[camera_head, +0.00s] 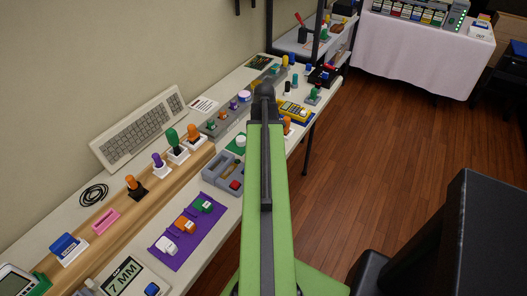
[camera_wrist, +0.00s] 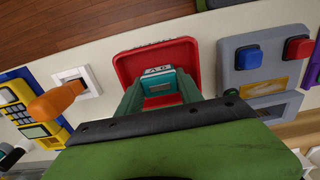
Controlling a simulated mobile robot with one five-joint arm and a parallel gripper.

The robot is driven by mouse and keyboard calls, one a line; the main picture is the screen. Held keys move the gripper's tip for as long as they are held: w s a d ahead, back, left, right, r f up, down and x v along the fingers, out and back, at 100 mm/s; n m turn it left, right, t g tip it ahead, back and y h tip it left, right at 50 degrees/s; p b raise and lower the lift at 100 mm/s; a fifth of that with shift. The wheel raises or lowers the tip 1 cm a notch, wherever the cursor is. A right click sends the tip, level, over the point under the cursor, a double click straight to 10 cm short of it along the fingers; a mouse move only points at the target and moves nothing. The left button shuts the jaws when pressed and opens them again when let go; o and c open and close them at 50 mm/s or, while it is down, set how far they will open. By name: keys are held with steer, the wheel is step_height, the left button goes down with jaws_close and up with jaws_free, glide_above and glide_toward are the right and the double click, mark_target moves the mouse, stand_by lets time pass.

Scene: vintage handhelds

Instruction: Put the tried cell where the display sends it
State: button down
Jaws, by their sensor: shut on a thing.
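My gripper (camera_wrist: 160,92) is shut on a small teal cell (camera_wrist: 158,84) with a pale, marked top end. In the wrist view the cell is between the two dark green fingers, over a shallow red tray (camera_wrist: 127,66). I cannot tell whether the cell touches the tray floor. To the right of the tray is a grey device (camera_wrist: 237,78) with a blue button, a red button, a yellow label and a partly hidden window. No readable message shows on it. In the head view my arm hides the gripper, the cell and the tray.
An orange-handled joystick on a white base (camera_wrist: 72,85) stands close left of the tray, beside a yellow keypad device (camera_wrist: 22,105).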

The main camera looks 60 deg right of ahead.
steer(key=shift+r, duration=0.15)
steer(key=shift+f, duration=0.2)
steer(key=c, duration=0.8)
jaws_free()
steer(key=shift+o, duration=0.2)
step_height(320, 180, up, 12)
steer(key=p, duration=1.2)
steer(key=shift+r, duration=0.2)
